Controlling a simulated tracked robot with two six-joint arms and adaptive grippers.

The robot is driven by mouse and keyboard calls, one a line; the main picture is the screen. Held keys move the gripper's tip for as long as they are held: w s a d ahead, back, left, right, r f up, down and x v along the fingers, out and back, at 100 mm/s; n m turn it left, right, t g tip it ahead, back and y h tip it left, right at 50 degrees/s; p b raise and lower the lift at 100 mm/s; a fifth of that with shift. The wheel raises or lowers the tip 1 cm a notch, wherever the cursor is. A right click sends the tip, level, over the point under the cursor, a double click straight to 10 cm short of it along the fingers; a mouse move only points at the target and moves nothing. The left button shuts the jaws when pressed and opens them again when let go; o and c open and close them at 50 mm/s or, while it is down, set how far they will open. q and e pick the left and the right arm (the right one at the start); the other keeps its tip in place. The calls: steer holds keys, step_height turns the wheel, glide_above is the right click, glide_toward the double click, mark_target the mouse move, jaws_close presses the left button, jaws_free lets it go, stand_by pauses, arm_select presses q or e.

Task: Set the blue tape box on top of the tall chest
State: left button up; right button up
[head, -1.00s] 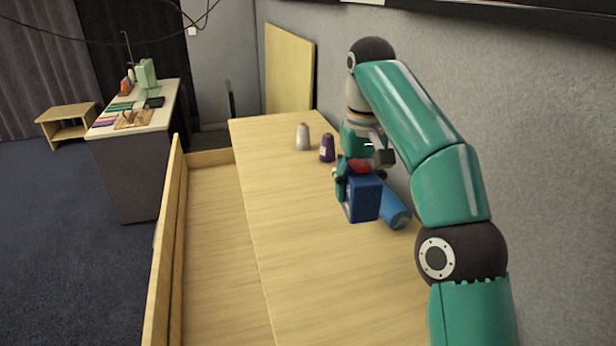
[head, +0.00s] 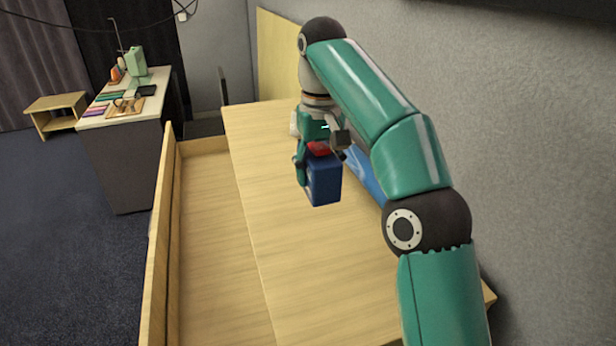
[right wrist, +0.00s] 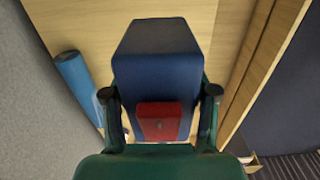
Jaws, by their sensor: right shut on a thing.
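The blue tape box (head: 325,184) has a red patch and is held upright over the long wooden table. My right gripper (head: 318,154) is shut on it, and the fingers hide part of it. In the right wrist view the box (right wrist: 156,55) sits between the two fingers of my right gripper (right wrist: 158,98), with its red patch facing the camera. How high the box is above the table is hard to tell. My left gripper is not in view. I cannot make out a tall chest in these frames.
A blue roll (head: 364,174) lies on the table (head: 290,265) behind my right arm; it also shows in the right wrist view (right wrist: 76,80). A pale cone (head: 294,123) is mostly hidden behind the gripper. The table's near part is clear. A grey wall runs along the right.

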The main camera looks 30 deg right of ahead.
step_height(320, 180, down, 15)
steer(key=b, duration=0.6)
steer(key=shift+s+f, duration=0.1)
steer(key=shift+f, duration=2.3)
steer(key=o, duration=1.5)
steer(key=shift+f, duration=0.15)
steer(key=shift+c, duration=0.2)
step_height(320, 180, up, 12)
steer(key=p, duration=0.2)
